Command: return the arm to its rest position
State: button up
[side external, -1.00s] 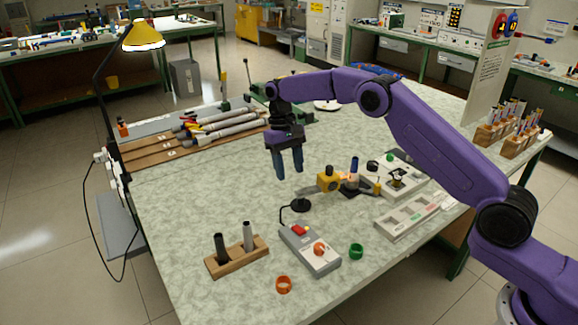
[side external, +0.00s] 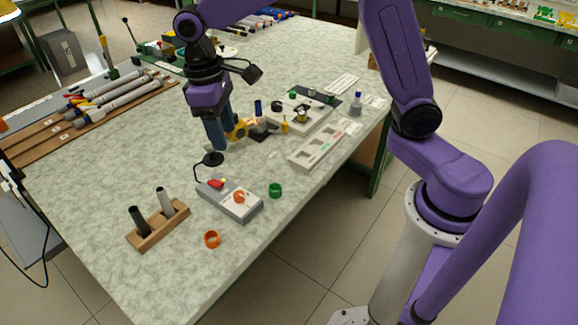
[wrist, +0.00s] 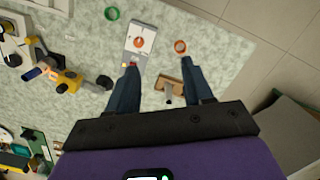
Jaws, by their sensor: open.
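My gripper (side external: 218,145) hangs over the table, fingers down, behind the grey control box and beside the yellow fixture. In the wrist view its two dark blue fingers (wrist: 159,66) stand well apart with nothing between them, so it is open and empty. A wooden block (side external: 160,228) holds two upright rods, a black one (side external: 139,221) and a grey one (side external: 165,200). The block (wrist: 168,84) also shows in the wrist view, below and between the fingers.
Near the gripper are the grey control box (side external: 230,199), a yellow fixture (side external: 240,128) and a small black stand (side external: 213,159). An orange ring (side external: 212,239) and a green ring (side external: 275,190) lie in front. Wooden racks of rods (side external: 92,105) lie at left.

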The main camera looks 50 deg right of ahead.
jog(key=s+d+n, duration=0.3)
jog(key=s+d, duration=0.2)
jog(key=s, duration=0.7)
jog(key=s+d+f+n+t, duration=0.1)
jog(key=s+d+n, duration=0.2)
jog(key=s, duration=1)
jog(key=d, duration=0.3)
jog(key=shift+d+f+n+y, duration=0.25)
jog(key=shift+d+n+y, duration=0.05)
jog(key=shift+y, duration=0.1)
